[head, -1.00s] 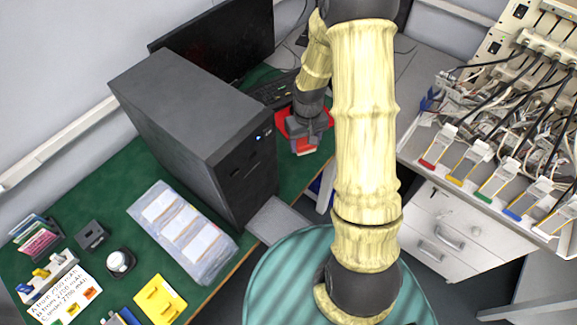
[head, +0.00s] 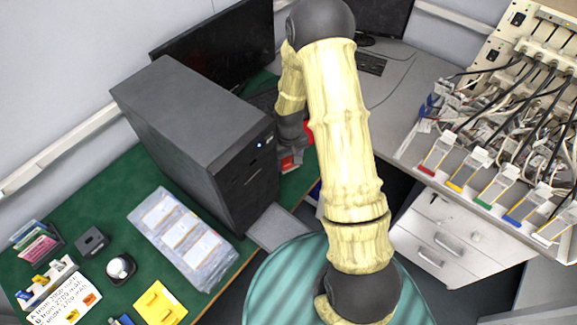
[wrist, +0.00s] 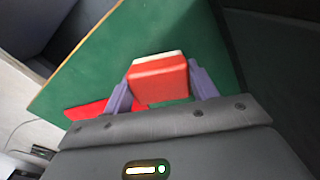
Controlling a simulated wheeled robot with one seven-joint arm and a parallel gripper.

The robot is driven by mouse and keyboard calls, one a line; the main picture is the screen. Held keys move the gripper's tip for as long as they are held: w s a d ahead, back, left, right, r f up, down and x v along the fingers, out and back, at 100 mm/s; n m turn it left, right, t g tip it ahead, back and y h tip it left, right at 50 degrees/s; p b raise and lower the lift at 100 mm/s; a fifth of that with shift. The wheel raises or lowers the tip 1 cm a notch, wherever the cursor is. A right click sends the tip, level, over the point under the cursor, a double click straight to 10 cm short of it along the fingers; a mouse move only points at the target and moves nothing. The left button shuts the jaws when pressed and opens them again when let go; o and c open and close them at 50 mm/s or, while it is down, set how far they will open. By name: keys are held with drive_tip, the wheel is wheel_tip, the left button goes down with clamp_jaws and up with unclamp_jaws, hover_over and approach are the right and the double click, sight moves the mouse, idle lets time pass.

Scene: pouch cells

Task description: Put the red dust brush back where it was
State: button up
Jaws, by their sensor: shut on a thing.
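The red dust brush (wrist: 160,88) is between the two purple fingers of my gripper (wrist: 161,82) in the wrist view, with a pale strip along its top edge. My gripper is shut on it, above the green desk surface (wrist: 208,35). In the head view my gripper (head: 289,158) and the red brush (head: 287,164) show beside the right side of the black computer tower. My arm hides part of them. I cannot tell whether the brush touches the desk.
A flat red thing (wrist: 88,110) lies on the green surface beside my gripper; it shows partly behind my arm in the head view (head: 309,131). The black tower (head: 200,130) stands close on the left. A monitor (head: 215,45) is behind. Cell racks (head: 500,150) stand at right.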

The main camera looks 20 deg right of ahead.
sight(289, 167)
drive_tip(key=shift+f+p, duration=0.3)
drive_tip(key=shift+f, duration=1.8)
drive_tip(key=shift+f, duration=0.15)
drive_tip(key=o, duration=0.9)
drive_tip(key=shift+o, duration=0.3)
wheel_tip(289, 167, up, 12)
drive_tip(key=shift+r+b, duration=0.2)
drive_tip(key=shift+b, duration=0.4)
